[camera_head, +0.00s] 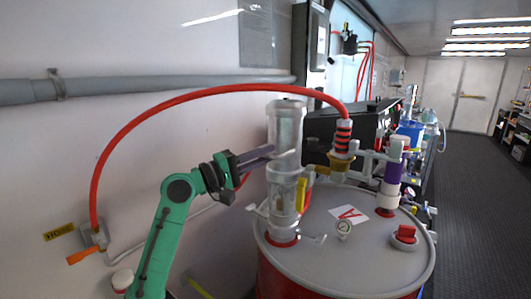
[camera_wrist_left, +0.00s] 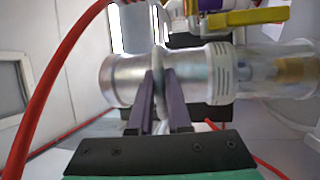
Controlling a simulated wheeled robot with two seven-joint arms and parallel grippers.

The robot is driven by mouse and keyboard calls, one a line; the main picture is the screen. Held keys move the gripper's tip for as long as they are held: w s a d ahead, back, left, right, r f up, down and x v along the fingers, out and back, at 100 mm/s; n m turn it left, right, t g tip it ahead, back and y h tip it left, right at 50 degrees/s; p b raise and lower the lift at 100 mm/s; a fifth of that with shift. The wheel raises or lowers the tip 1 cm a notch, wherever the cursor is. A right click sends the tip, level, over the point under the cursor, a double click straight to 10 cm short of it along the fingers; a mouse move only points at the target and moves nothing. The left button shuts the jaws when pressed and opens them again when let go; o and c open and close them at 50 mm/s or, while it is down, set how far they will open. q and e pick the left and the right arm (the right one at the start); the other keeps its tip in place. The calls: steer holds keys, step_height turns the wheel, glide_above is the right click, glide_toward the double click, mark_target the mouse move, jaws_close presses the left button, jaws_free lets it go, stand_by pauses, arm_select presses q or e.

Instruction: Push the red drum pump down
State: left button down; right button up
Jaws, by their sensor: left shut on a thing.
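The drum pump (camera_head: 286,128) is a pale, see-through upright cylinder on the left of the red drum (camera_head: 282,284). Its lower clear section (camera_head: 286,190) stands on the grey drum lid (camera_head: 345,265). My left gripper (camera_head: 268,153) reaches in from the left at the middle of the pump, its purple fingers against it. In the left wrist view the pump (camera_wrist_left: 205,75) lies sideways, and the gripper (camera_wrist_left: 160,85) is shut with one finger on each side of its rim. The fingertips are partly hidden by the pump in the head view. My right gripper does not show.
A red hose (camera_head: 205,92) arches from a wall fitting (camera_head: 95,238) to a black and red striped connector (camera_head: 343,136). A purple and white fitting (camera_head: 391,180), a gauge (camera_head: 343,228) and a red cap (camera_head: 404,233) sit on the lid. The floor aisle (camera_head: 478,210) is clear.

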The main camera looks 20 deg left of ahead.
arm_select(q)
steer(key=shift+d+f, duration=0.15)
steer(key=shift+f, duration=0.35)
steer(key=c, duration=0.9)
jaws_free()
steer(key=shift+o, duration=0.2)
steer(key=shift+r, duration=0.1)
steer(key=shift+s+a, duration=0.2)
steer(key=shift+a, duration=0.15)
steer(key=b+v, duration=0.5)
steer(key=v, duration=0.9)
steer(key=shift+b, duration=0.35)
